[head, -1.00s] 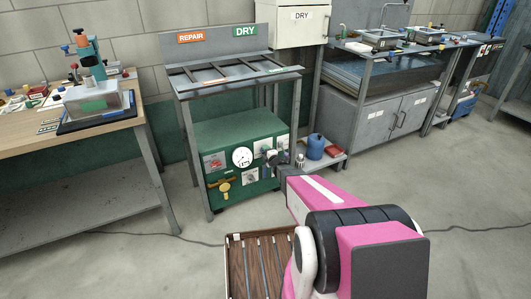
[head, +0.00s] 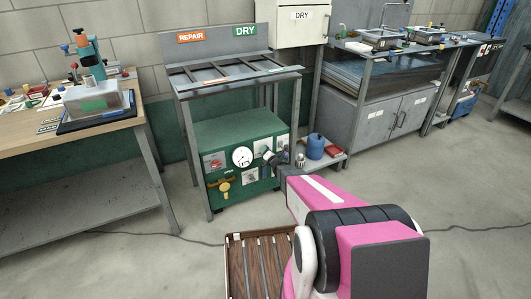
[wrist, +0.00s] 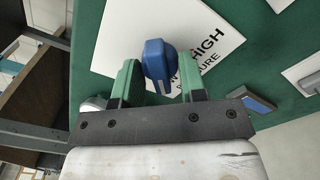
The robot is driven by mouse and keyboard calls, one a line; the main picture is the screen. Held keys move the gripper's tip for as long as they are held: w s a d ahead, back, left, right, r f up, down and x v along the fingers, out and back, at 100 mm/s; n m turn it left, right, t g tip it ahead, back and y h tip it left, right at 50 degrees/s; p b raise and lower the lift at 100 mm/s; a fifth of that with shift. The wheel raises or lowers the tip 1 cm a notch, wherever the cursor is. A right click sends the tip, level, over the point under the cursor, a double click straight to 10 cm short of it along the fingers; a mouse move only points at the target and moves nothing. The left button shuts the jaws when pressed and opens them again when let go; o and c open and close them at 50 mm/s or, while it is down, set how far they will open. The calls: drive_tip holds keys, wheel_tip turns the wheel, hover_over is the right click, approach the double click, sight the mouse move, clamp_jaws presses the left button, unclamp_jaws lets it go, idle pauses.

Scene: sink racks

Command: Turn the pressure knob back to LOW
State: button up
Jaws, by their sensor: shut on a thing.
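The blue pressure knob (wrist: 156,60) sits on a white plate (wrist: 125,35) on the green panel in the wrist view. HIGH and part of PRESSURE can be read beside the knob, with the lettering tilted. A pale pointer mark shows on the knob's near end; the knob covers part of the label. The green fingers of my gripper (wrist: 160,80) stand on either side of the knob, shut on it. In the head view my gripper (head: 268,156) is at the upper right of the green machine's front (head: 232,190) and hides the knob.
The machine front also bears a round white gauge (head: 242,157), a yellow valve handle (head: 224,187) and a red switch (head: 215,163). A blue jug (head: 315,147) and a metal can (head: 300,160) stand to the right on a low shelf. A wooden slatted tray (head: 258,265) is in front.

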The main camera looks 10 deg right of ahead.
drive_tip(key=shift+n, duration=0.4)
drive_tip(key=o, duration=0.9)
drive_tip(key=shift+s, duration=0.15)
drive_tip(key=v, duration=1)
drive_tip(key=shift+s+d, duration=0.15)
drive_tip(key=shift+s, duration=0.15)
